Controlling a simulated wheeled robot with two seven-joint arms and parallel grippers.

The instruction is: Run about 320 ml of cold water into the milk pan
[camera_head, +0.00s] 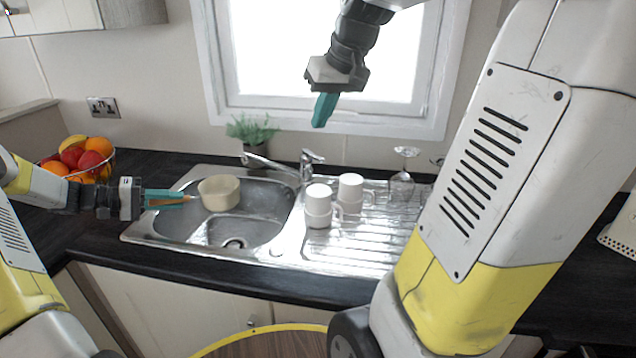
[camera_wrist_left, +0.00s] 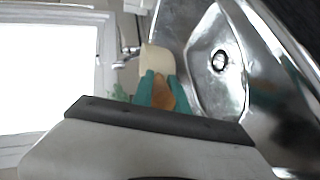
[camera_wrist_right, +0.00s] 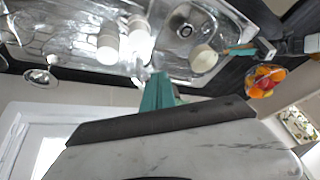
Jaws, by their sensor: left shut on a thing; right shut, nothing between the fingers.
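The cream milk pan (camera_head: 219,193) is in the left part of the sink, below and in front of the tap's spout. My left gripper (camera_head: 170,199) is shut on its wooden handle (camera_wrist_left: 163,95) at the pan's left. The pan's inside is partly visible; I cannot tell whether it holds water. The chrome tap (camera_head: 290,172) stands behind the sink, its spout reaching left and its lever (camera_head: 313,157) at the right. No stream of water is visible. My right gripper (camera_head: 323,110) is shut and empty, pointing down in front of the window, above the tap.
White stacked mugs (camera_head: 319,206) and wine glasses (camera_head: 402,180) stand on the ribbed drainer (camera_head: 345,250) right of the tap. A plant (camera_head: 252,132) is behind the spout. A fruit bowl (camera_head: 82,160) stands at the left on the dark worktop (camera_head: 190,262). The front worktop strip is clear.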

